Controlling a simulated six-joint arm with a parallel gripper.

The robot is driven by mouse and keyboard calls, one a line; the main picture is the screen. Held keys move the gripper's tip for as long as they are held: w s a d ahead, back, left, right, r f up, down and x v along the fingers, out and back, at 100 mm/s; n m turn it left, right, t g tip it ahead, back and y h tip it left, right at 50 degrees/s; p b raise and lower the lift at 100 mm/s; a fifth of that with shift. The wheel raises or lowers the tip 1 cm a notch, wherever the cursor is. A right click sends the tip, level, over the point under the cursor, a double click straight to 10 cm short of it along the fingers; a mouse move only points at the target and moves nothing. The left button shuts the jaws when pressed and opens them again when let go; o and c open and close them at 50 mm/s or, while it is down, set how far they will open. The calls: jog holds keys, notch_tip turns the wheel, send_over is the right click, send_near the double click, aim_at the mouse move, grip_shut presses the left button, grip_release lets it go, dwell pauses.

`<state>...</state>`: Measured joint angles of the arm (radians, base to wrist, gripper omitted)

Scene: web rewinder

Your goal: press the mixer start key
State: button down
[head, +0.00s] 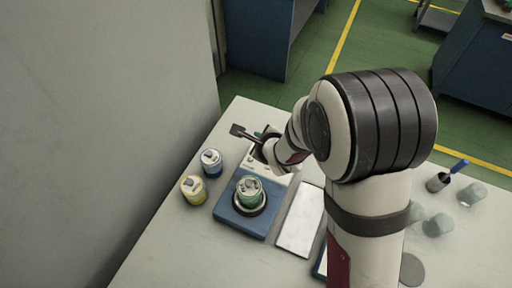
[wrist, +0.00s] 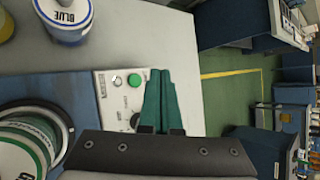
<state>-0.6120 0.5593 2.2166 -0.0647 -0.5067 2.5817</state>
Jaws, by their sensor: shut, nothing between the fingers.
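The mixer (head: 236,219) is a blue unit with a pale control panel, and a green-banded can (head: 251,187) stands on its round plate. In the wrist view the panel (wrist: 106,108) carries a round green key (wrist: 134,80), a pale round button (wrist: 117,81) beside it, and a knob lower down. The labels are too small to read. My gripper (wrist: 160,72) has its teal fingers shut and empty, just right of the green key in the picture. I cannot tell its height above the panel. In the head view my wrist hides part of the panel and the fingertips.
A blue-labelled can (head: 211,162) and a yellow can (head: 193,189) stand left of the mixer. A white flat pad (head: 301,220) lies to its right. Clear cups (head: 437,225) and a pot with a blue-handled tool (head: 438,182) stand at the right. A grey wall borders the table's left.

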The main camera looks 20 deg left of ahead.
jog(key=shift+f, duration=2.05)
dwell(0.4)
jog(key=shift+f, duration=0.4)
